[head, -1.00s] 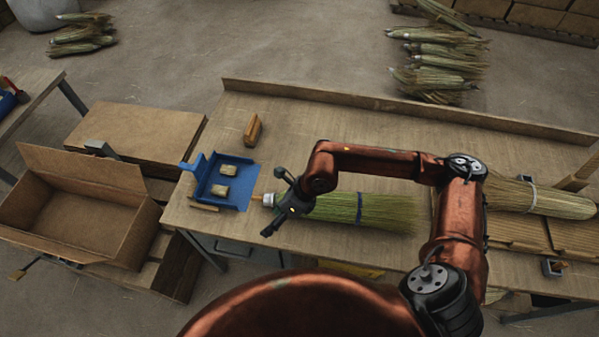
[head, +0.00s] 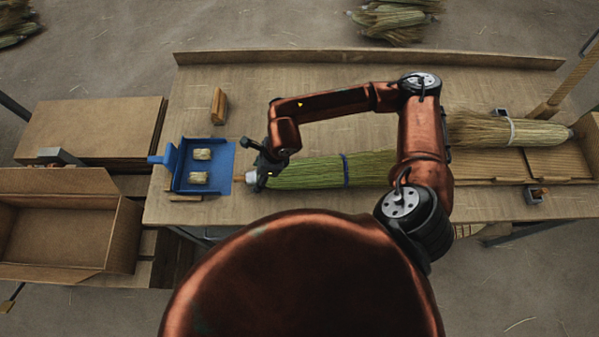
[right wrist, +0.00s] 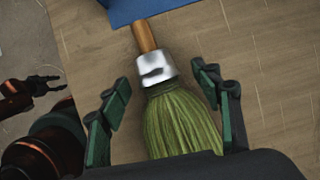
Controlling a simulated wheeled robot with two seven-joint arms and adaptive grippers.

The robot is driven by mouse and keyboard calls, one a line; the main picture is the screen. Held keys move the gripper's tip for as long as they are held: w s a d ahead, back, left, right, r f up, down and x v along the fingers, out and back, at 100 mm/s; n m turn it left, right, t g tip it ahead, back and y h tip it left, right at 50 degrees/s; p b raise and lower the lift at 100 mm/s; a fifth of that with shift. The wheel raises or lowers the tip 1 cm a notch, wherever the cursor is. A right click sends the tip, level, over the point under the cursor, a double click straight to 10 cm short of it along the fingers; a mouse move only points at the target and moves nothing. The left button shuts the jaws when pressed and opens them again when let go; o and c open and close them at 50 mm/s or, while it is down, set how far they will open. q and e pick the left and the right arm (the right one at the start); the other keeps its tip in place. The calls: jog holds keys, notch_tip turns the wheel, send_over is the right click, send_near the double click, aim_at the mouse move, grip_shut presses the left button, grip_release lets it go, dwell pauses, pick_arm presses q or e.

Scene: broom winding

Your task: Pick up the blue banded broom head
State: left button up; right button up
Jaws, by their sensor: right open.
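The blue banded broom head (head: 318,171) lies on the bench, its green bristles to the right and a blue band (head: 345,170) around them. A metal collar and short wooden stub are at its left end. In the right wrist view, the broom head (right wrist: 178,125) runs up between my right gripper's fingers. My right gripper (head: 258,165) is open above the collar end; its fingers (right wrist: 160,78) stand on either side of the bristles and collar, apparently without gripping. My left gripper (right wrist: 48,87) seems to show at the left of the wrist view, small and dark; its opening is unclear.
A blue tray (head: 224,180) with two small pale bundles lies just left of the collar. A wooden block (head: 218,105) is behind it. A white-banded broom head (head: 535,132) lies on the right. An open cardboard box (head: 60,240) stands at left.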

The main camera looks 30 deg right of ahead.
jog(key=shift+x, duration=0.85)
jog(key=shift+r, duration=0.1)
jog(key=c, duration=1.5)
jog(key=shift+r, duration=0.1)
jog(key=shift+c, duration=0.2)
